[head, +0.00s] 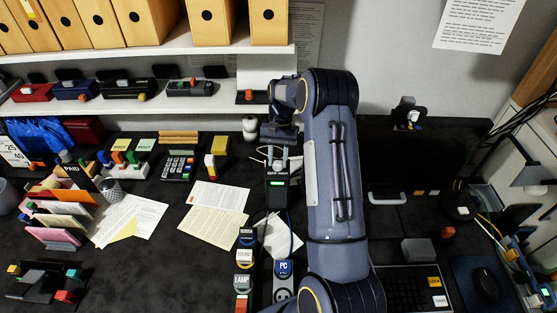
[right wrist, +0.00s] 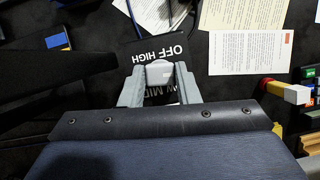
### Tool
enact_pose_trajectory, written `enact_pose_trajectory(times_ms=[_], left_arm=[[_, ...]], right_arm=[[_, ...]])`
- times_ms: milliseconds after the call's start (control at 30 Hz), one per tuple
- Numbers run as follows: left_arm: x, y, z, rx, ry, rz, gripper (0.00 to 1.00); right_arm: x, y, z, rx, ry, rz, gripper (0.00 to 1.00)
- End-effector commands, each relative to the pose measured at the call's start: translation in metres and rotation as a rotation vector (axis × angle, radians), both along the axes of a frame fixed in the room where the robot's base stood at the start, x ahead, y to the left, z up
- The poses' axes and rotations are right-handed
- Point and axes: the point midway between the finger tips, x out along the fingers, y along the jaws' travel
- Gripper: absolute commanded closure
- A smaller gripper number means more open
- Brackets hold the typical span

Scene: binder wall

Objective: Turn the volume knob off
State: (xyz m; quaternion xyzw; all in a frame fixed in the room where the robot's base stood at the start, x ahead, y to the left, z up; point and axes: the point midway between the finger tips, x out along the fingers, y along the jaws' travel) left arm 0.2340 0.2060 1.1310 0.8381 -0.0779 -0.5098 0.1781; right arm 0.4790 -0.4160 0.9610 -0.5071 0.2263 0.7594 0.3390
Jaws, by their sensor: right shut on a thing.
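The volume knob (right wrist: 160,73) is a small pale cap on a black panel (right wrist: 205,62) printed with "OFF", "HIGH" and, partly covered, "MID". My right gripper (right wrist: 159,70) is shut on the knob, with one grey finger on each side of it. In the head view my right gripper (head: 277,160) is at the back end of a small black device (head: 278,197) with a green light on its front. The arm and gripper hide much of the knob there. Which mark the knob points to cannot be told. My left gripper is not in view.
Labelled switches, including one marked LAMP (head: 241,281) and one marked PC (head: 283,268), stand in front of the device. Loose papers (head: 210,226) lie to its left. A white shelf (head: 150,107) with binders above runs along the back. A keyboard (head: 400,290) lies at right.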

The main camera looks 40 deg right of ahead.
Motion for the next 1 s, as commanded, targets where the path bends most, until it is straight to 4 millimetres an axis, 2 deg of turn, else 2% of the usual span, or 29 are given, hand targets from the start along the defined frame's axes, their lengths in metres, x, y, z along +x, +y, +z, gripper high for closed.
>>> enact_pose_trajectory(times_ms=[600, 1000], left_arm=[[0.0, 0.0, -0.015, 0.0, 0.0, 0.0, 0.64], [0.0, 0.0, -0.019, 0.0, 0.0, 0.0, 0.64]], right_arm=[[0.002, 0.003, 0.0, -0.002, -0.001, 0.581, 0.94], [0.002, 0.005, 0.0, -0.002, -0.001, 0.85, 0.94]])
